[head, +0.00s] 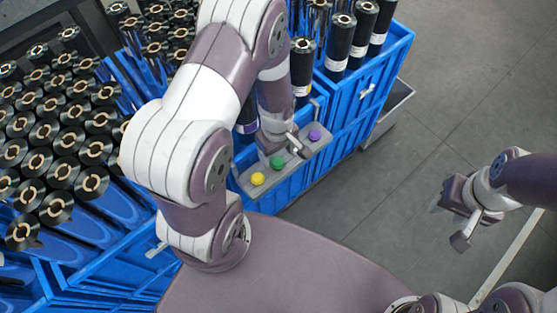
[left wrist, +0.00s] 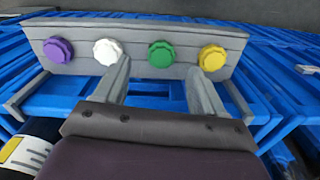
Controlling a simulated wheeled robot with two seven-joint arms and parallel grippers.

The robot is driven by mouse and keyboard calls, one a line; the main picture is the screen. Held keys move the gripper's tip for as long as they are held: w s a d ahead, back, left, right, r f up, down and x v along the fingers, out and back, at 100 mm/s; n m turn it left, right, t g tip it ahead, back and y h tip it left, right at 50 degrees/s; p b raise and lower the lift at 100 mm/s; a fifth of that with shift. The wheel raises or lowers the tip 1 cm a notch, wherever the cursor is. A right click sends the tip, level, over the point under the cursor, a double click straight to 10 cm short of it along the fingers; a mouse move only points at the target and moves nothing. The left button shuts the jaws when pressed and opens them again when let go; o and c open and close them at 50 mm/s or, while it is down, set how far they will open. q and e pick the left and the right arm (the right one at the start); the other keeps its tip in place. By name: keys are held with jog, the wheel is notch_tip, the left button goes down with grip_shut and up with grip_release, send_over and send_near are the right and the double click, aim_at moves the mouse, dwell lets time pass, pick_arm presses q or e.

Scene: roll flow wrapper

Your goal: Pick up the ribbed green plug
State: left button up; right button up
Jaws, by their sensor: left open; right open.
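The ribbed green plug (head: 277,162) sits on a grey rack (head: 245,182) fixed to the front of a blue crate. In the left wrist view the green plug (left wrist: 161,54) stands between a white plug (left wrist: 107,52) and a yellow plug (left wrist: 212,57), with a purple plug (left wrist: 58,50) at the far left. My left gripper (head: 296,148) is open and empty at the rack. In the left wrist view its fingertips (left wrist: 158,72) lie either side of the green plug, apart from it. My right gripper (head: 450,220) is open and empty over the floor at the right.
Blue crates (head: 345,100) hold several black rolls (head: 338,42). More black rolls (head: 66,140) fill the left side. My left arm hides part of the crates. The grey floor (head: 440,100) at the right is clear.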

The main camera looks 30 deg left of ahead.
aim_at(277, 161)
pick_arm(q)
notch_tip(277, 161, down, 3)
jog(key=shift+s+a+f, duration=0.1)
jog(key=shift+s+f, duration=0.05)
jog(key=shift+f, duration=0.05)
jog(key=shift+w, duration=0.2)
jog(key=shift+s, duration=0.1)
jog(key=c, duration=1.1)
jog(key=shift+r, duration=0.1)
